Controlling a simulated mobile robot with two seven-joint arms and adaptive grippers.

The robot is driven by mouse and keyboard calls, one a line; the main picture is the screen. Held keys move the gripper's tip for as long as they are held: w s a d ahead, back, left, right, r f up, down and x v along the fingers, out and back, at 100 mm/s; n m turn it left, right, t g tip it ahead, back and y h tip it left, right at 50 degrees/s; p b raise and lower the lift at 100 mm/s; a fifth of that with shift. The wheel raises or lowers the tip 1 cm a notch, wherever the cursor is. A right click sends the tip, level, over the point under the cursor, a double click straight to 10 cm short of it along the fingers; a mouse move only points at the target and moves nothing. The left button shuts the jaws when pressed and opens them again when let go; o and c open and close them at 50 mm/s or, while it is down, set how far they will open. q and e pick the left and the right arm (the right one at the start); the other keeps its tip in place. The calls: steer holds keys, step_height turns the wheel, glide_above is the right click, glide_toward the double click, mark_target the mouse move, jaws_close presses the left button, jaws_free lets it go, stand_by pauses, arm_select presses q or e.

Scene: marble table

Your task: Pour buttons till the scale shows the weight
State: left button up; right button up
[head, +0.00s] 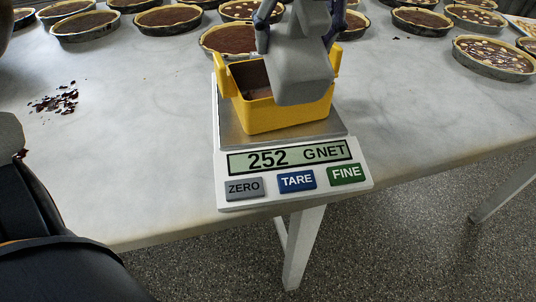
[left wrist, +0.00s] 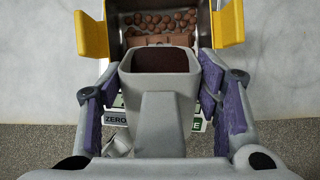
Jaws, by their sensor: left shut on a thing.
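A white scale (head: 225,195) stands at the table's front edge, its display (head: 290,156) reading 252 G NET. A yellow-handled box (head: 290,116) sits on its pan; brown buttons (left wrist: 160,22) lie inside it in the left wrist view. My left gripper (head: 298,22), with purple finger pads, is shut on a grey scoop (head: 300,78) and holds it over the box, hiding part of the inside. In the left wrist view the scoop (left wrist: 160,105) sits between the fingers, with a dark brown mass in its opening. My right gripper is not in view.
The marble table (head: 140,130) has several chocolate tarts (head: 85,26) along the back and one at the right (head: 494,56). Dark crumbs (head: 56,101) lie at the left. The floor (head: 400,240) shows past the front edge.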

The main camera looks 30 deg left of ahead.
arm_select(q)
steer(key=shift+w+a+r+g+h, duration=0.4)
steer(key=shift+a+g+h, duration=0.1)
steer(key=shift+g+h, duration=0.35)
stand_by(4.7)
